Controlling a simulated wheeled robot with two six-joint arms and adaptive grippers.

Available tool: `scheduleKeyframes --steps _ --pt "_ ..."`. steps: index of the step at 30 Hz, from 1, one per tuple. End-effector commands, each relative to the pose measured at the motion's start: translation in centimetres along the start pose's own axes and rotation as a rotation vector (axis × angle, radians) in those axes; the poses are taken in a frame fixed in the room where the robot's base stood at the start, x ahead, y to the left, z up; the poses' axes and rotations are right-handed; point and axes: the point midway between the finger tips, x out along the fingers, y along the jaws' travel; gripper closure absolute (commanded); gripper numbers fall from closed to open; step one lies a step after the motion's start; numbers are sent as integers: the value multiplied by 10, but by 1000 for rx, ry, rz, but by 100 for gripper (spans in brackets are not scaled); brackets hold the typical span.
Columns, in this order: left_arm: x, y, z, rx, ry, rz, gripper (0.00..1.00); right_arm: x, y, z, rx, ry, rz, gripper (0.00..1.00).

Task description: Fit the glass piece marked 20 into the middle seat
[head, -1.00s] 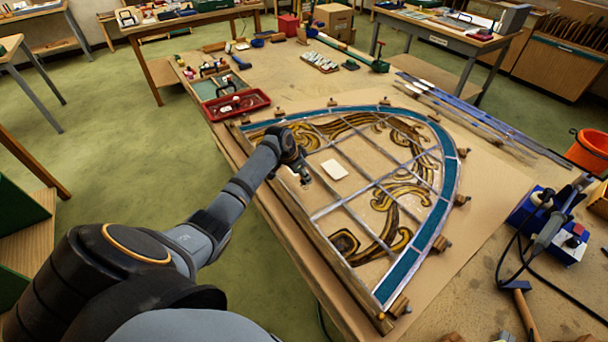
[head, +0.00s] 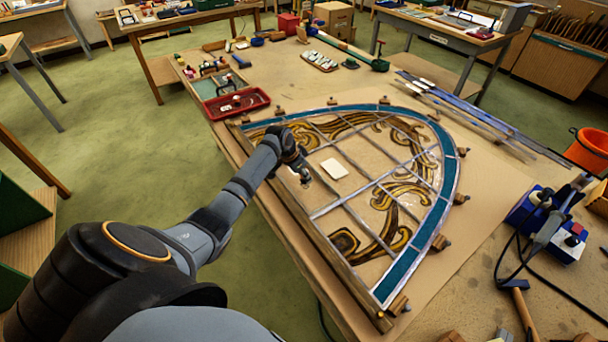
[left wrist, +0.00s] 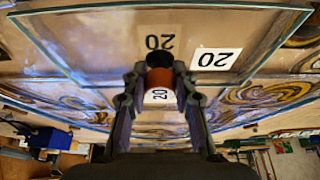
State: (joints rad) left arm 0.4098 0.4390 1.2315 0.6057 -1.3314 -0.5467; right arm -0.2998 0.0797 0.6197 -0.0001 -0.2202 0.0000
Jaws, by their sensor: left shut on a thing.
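My left gripper (head: 304,176) is low over the left-middle part of the leaded panel, beside a small white card (head: 334,168). In the left wrist view its fingers (left wrist: 160,98) are shut on a dark knob with a red-brown band (left wrist: 178,76) and a label reading 20. A clear glass piece (left wrist: 90,45) with pale green edges spans that view behind the knob. A white label reading 20 (left wrist: 215,59) and a fainter mirrored 20 show through or on it. Whether the glass touches the panel is unclear. My right gripper is not in view.
The panel has a blue curved border (head: 411,260), lead strips and amber scrollwork, with wooden blocks around it. A red tray (head: 237,104) stands beyond it. A soldering iron on a blue station (head: 550,224) and a hammer (head: 523,307) are at right.

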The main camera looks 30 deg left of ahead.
Motion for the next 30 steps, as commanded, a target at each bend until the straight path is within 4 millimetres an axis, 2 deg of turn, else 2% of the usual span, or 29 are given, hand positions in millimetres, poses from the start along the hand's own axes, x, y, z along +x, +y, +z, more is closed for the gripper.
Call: scheduleKeyframes --steps 10,30 --pt "-2 0 -2 1 2 -1 100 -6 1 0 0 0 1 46" --pt "8 0 2 1 3 -1 100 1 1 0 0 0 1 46"
